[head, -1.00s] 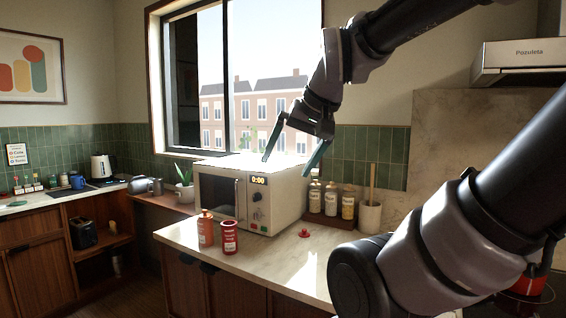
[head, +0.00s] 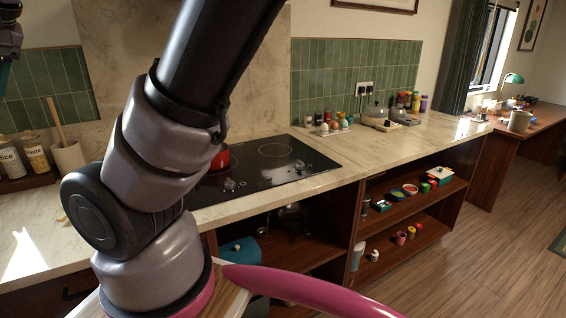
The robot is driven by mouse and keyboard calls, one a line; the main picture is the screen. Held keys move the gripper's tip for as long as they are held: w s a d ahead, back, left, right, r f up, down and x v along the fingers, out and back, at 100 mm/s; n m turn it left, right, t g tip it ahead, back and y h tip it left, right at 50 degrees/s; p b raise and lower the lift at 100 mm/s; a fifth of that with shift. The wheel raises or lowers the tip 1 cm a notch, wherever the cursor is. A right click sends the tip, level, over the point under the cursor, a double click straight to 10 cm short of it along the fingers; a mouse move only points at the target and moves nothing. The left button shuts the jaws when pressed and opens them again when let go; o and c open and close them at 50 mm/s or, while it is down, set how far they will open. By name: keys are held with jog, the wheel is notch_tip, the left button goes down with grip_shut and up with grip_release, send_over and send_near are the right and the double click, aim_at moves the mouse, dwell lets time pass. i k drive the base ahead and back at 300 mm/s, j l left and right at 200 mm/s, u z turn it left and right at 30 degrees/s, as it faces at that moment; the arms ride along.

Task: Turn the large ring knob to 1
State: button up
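The black glass cooktop (head: 290,176) is set into the marble counter at the middle of the head view. Small silver knobs (head: 230,184) stand along its front part; their markings are too small to read, and I cannot tell which one is for the large ring. A ring outline (head: 275,150) shows at the back of the glass. My arm hides the cooktop's left part. My gripper (head: 5,68) is cut off by the left edge of the view, far from the knobs, with one teal finger partly showing.
A red pot (head: 221,158) sits on the cooktop, partly behind my arm. Egg-cup-like items (head: 335,125) and a scale-like appliance (head: 376,113) stand on the counter to the right. Open shelves (head: 400,215) lie below. The counter right of the cooktop has clear room, and the wooden floor is open.

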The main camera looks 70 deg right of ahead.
aim_at(229, 185)
jog(key=l+z, duration=0.1)
jog(key=z, duration=0.35)
jog(key=k+l+z, duration=0.1)
jog(key=z, duration=0.4)
jog(key=l+z, duration=0.15)
jog(key=z, duration=0.3)
jog(key=l+z, duration=0.1)
jog(key=z, duration=0.35)
jog(key=j+z, duration=0.1)
jog(key=j, duration=0.45)
jog(key=k, duration=0.05)
